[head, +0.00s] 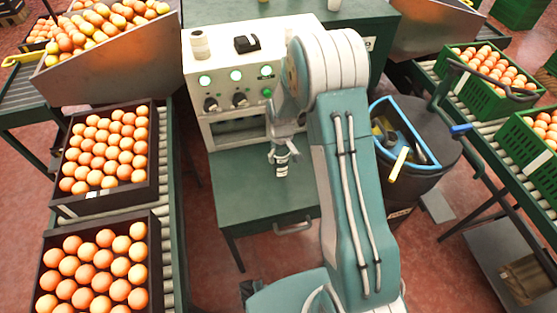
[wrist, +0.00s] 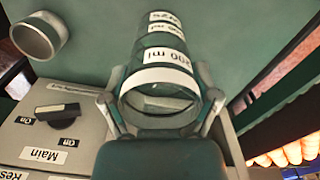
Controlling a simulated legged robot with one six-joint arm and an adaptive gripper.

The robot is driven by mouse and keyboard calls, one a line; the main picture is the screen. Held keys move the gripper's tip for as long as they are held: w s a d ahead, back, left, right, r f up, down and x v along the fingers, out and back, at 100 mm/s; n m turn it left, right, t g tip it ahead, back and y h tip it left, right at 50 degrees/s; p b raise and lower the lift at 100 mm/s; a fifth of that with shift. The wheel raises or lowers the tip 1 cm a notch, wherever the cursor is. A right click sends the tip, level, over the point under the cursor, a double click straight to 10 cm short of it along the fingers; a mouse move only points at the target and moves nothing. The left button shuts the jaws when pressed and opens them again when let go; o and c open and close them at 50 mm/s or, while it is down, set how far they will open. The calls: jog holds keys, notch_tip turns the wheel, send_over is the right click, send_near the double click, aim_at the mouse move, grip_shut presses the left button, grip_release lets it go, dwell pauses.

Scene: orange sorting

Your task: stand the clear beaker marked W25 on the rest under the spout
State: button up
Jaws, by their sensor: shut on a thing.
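The clear beaker (wrist: 158,62) is between the fingers of my gripper (wrist: 160,105) in the wrist view. Its white bands carry upside-down print that seems to include W25 and 200 ml. In the head view my gripper (head: 283,155) holds the beaker (head: 281,171) over the green bench, in front of the grey machine (head: 222,97). The beaker looks roughly upright there; I cannot tell its height above the bench. The machine has a recess (head: 238,131) low in its front, partly hidden by my arm. I cannot make out the spout or rest.
The green bench (head: 240,183) is clear left of the beaker. A pale cylindrical container (head: 200,46) and a black switch (head: 246,43) are on the machine's top. Egg-like orange fruit fills crates (head: 86,193) on the left conveyor. A dark bin (head: 425,165) stands right of my arm.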

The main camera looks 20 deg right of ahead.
jog(key=shift+w+d+f, duration=0.4)
jog(key=shift+d+f, duration=0.1)
jog(key=shift+d, duration=0.2)
jog(key=f, duration=0.3)
jog(key=shift+w+a+f, duration=0.1)
jog(key=shift+a, duration=0.6)
jog(key=o, duration=0.8)
jog(key=shift+d+f, duration=0.15)
jog(key=shift+o, duration=0.8)
jog(key=shift+d, duration=0.35)
